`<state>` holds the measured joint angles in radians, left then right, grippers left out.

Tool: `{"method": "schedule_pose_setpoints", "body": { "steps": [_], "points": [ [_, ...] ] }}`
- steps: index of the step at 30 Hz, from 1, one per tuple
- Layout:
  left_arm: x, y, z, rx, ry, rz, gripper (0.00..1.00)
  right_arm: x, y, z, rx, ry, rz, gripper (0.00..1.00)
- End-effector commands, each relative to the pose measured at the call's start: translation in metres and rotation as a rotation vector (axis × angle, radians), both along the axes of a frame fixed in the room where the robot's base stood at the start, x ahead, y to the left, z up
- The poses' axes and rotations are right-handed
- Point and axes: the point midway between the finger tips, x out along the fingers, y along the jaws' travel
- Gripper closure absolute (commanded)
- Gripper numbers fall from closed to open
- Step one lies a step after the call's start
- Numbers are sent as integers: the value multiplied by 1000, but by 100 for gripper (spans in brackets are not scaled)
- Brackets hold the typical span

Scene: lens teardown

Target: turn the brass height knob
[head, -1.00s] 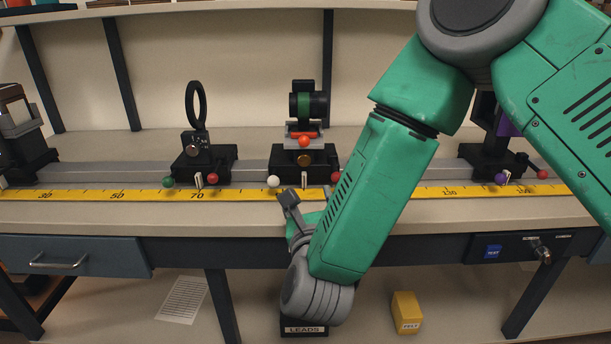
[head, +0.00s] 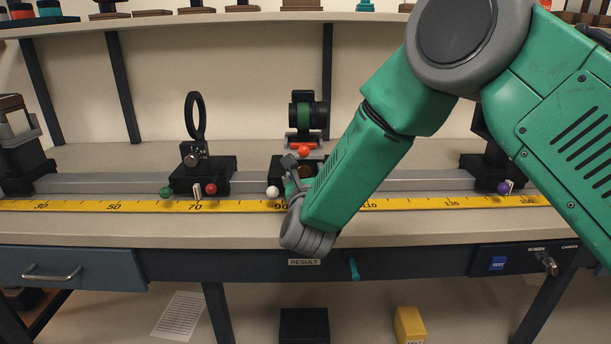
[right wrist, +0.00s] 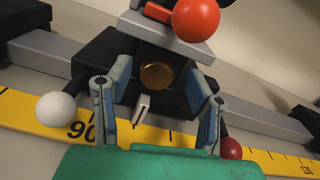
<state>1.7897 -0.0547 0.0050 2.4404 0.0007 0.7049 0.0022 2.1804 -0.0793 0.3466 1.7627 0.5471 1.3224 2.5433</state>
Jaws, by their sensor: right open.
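The brass height knob (right wrist: 157,76) is a round disc on the front of the black carriage (right wrist: 108,62), under a grey platform. In the head view the knob (head: 306,172) is partly covered by my right gripper (head: 297,168). My right gripper (right wrist: 160,88) also shows in the right wrist view. Its two blue-grey fingers are apart, one on each side of the knob, with their tips near the carriage front. Whether they touch the knob I cannot tell. My left gripper is out of view.
A red-orange ball knob (right wrist: 196,18) is just above. A white ball (right wrist: 56,108) and a dark red ball (right wrist: 230,149) flank the fingers. The yellow scale (right wrist: 28,108) runs along the rail below. A ring holder (head: 195,117) stands to the left.

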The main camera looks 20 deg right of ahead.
Motion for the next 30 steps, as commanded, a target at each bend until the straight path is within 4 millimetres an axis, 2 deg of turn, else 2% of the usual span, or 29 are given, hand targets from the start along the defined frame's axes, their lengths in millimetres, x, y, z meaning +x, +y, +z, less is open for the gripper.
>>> {"method": "schedule_pose_setpoints", "body": {
  "steps": [8, 9, 11, 12, 13, 19, 30],
  "points": [
    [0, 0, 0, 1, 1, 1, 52, 2, -1, 0, 1, 1, 1, 52],
    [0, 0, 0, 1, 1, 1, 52, 2, -1, 0, 1, 1, 1, 59],
    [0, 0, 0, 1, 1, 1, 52, 2, -2, -1, 2, 1, 1, 80],
    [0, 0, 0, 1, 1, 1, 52, 2, -2, -1, 3, 1, 1, 94],
    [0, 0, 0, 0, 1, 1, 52, 2, -2, -1, 4, 1, 2, 100],
    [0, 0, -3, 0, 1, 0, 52, 2, -2, -3, 13, 0, -1, 100],
    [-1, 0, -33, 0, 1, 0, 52, 2, -2, -6, 185, -46, 0, 100]
  ]
}}
